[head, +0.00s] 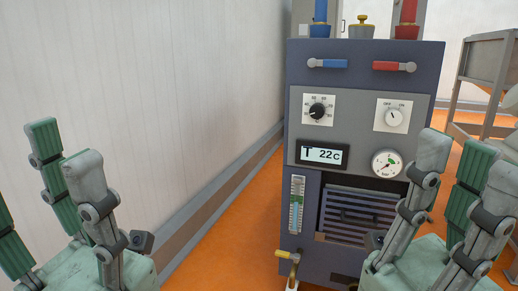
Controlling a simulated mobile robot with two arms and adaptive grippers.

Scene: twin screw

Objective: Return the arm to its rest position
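My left gripper (62,148) is at the lower left, with its grey-green fingers pointing up and spread apart. Nothing is between them. My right gripper (458,155) is at the lower right, in front of the right edge of a dark blue machine. Its fingers also point up with gaps between them, and it holds nothing that I can see. Both arms behind the grippers are mostly out of the picture.
The machine (365,75) stands ahead, with a dial, a switch, a display reading 22c, a gauge, blue and red valves, and a yellow-handled tap (289,256). A white wall (140,80) is at the left. A metal frame (485,75) stands at the right. Orange floor (235,225) shows between.

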